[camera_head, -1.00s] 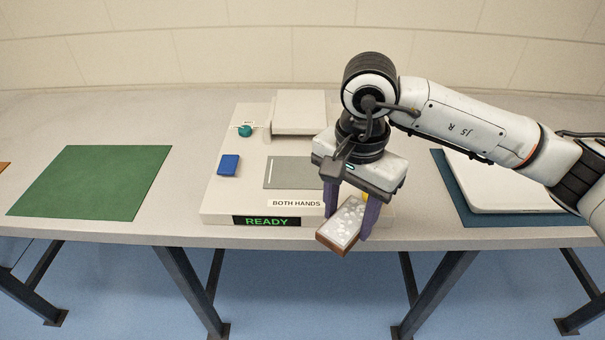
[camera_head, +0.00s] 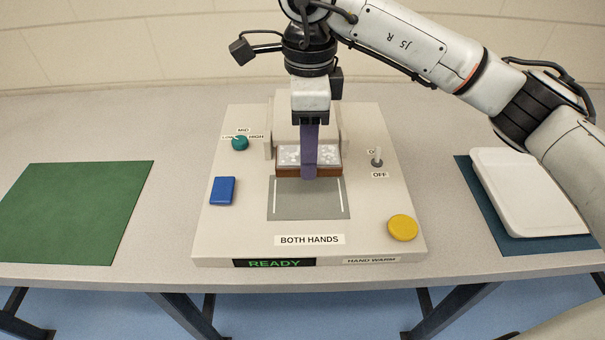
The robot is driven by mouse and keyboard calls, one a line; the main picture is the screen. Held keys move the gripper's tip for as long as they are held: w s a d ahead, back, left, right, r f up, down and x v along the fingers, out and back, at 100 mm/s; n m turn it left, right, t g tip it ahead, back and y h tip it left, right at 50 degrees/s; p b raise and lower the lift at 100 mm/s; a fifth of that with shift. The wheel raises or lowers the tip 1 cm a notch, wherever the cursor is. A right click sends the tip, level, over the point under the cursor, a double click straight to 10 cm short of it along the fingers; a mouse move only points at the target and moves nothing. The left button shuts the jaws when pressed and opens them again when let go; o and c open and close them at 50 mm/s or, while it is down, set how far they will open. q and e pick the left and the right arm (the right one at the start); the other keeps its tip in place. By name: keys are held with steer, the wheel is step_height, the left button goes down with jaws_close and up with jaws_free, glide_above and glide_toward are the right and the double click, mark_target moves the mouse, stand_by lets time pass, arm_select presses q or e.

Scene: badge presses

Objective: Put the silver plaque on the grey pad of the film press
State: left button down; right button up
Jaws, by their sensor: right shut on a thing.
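The silver plaque (camera_head: 289,157) has a bright speckled top and brown edges. My right gripper (camera_head: 309,168) is shut on it, with a purple finger in front of its middle. The plaque is over the far part of the grey pad (camera_head: 309,207), in front of the press head; whether it touches the pad I cannot tell. The pad lies on the beige film press (camera_head: 228,240), its near part bare with a white line at each side. My left gripper is not in view.
The press carries a blue block (camera_head: 223,190), a teal knob (camera_head: 240,143), a toggle switch (camera_head: 377,158) and a yellow button (camera_head: 403,228). Its display (camera_head: 274,263) reads READY. A green mat (camera_head: 75,212) lies left; a white tray (camera_head: 525,195) on a blue mat (camera_head: 492,218) lies right.

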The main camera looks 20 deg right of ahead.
mark_target(308, 195)
steer(key=f, duration=0.3)
steer(key=shift+s, duration=0.35)
steer(key=shift+w+f, duration=0.1)
steer(key=shift+f, duration=2.35)
steer(key=o, duration=1.1)
step_height(308, 195, up, 12)
steer(key=shift+r, duration=0.2)
